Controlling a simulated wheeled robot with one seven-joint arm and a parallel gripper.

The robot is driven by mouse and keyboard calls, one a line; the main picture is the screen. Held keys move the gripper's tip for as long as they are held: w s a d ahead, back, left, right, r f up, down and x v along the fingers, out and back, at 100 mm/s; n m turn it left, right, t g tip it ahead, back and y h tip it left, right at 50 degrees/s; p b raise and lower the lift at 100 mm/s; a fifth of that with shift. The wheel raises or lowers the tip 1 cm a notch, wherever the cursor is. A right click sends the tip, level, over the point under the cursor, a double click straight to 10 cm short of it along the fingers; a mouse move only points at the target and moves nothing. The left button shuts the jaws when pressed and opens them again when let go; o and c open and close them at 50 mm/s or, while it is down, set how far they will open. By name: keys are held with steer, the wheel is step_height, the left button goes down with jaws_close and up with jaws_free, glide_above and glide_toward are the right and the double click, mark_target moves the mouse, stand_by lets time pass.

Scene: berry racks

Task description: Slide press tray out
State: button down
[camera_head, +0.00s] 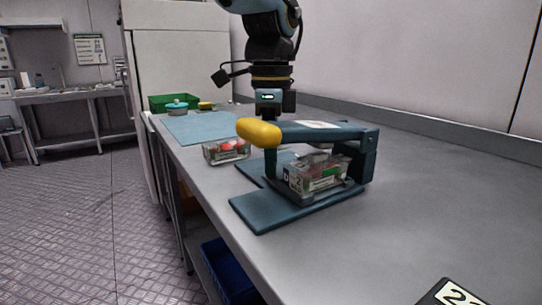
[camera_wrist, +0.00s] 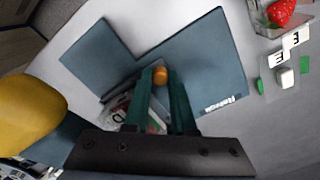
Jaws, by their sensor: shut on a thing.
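The press stands on the bench, with a blue-grey arm (camera_head: 345,134) and a yellow handle (camera_head: 258,133) over a clear berry box (camera_head: 318,172). The box sits on the press tray (camera_head: 303,198), above a flat blue-grey base plate (camera_head: 268,211). In the wrist view, the base plate (camera_wrist: 200,58) shows from above and the box (camera_wrist: 119,108) is partly hidden by my fingers. My gripper (camera_wrist: 161,82) points down, shut on a small orange knob (camera_wrist: 160,75) at the tray's edge. In the head view, my gripper (camera_head: 271,165) is partly hidden behind the yellow handle.
Another clear box of red berries (camera_head: 227,151) stands left of the press, near the bench edge. A light blue mat (camera_head: 203,126), a green crate (camera_head: 172,101) and a teal container (camera_head: 177,107) lie farther back.

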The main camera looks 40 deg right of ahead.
mark_target(247, 162)
stand_by(0.6)
steer(key=w+p, duration=0.1)
steer(key=w, duration=0.1)
steer(key=w+p, duration=0.1)
steer(key=w, duration=0.2)
steer(key=w+p, duration=0.1)
steer(key=w, duration=0.2)
steer(key=shift+w+d+r+p, duration=0.15)
steer(key=shift+w+d+p, duration=0.1)
steer(key=shift+d+p, duration=0.1)
steer(key=shift+w, duration=0.45)
steer(key=c, duration=0.8)
jaws_free()
steer(key=shift+o, duration=0.3)
step_height(247, 162, up, 10)
steer(key=shift+r+p, duration=0.25)
steer(key=shift+p, duration=0.2)
